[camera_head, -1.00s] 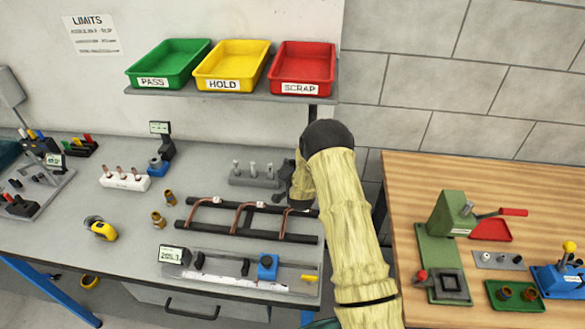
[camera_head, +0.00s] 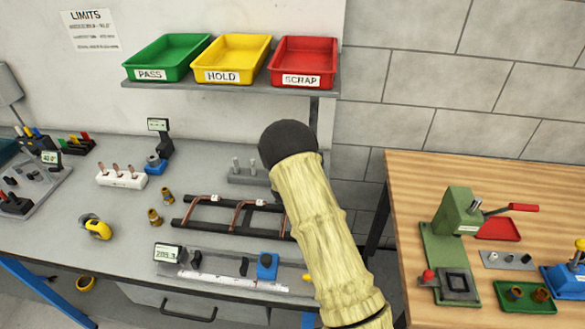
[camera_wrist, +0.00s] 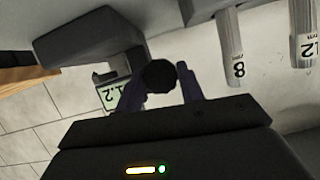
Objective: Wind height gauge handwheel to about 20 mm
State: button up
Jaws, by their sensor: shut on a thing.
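In the wrist view my gripper (camera_wrist: 160,88) is shut on a dark round knob, the handwheel (camera_wrist: 160,73), with one finger on each side. Close behind it is a small green-lit display (camera_wrist: 116,94), shown upside down and partly covered. Its visible digits look like "1.2", and any leading digit is hidden. A dark grey block (camera_wrist: 90,36) lies beside the handwheel, probably part of the height gauge. In the head view my arm covers the gripper, the handwheel and the gauge.
Pins marked 8 (camera_wrist: 236,55) and 12 (camera_wrist: 303,45) stand near my gripper. In the head view, a copper tube fixture (camera_head: 215,232) and a blue-blocked measuring rail (camera_head: 235,284) lie in front. Red, yellow and green trays sit on a shelf (camera_head: 225,88) above.

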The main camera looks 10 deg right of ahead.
jog(key=shift+w+n, duration=0.1)
jog(key=shift+n, duration=0.2)
jog(key=shift+r+h, duration=0.1)
jog(key=shift+h, duration=0.2)
jog(key=o, duration=1)
jog(key=shift+s+a+r+b, duration=0.1)
jog(key=shift+s+a+b, duration=0.15)
jog(key=shift+s, duration=0.25)
jog(key=b+v, duration=0.3)
jog(key=v, duration=1.3)
jog(key=shift+s+d+r, duration=0.1)
jog(key=shift+d+r, duration=0.05)
jog(key=shift+r, duration=0.1)
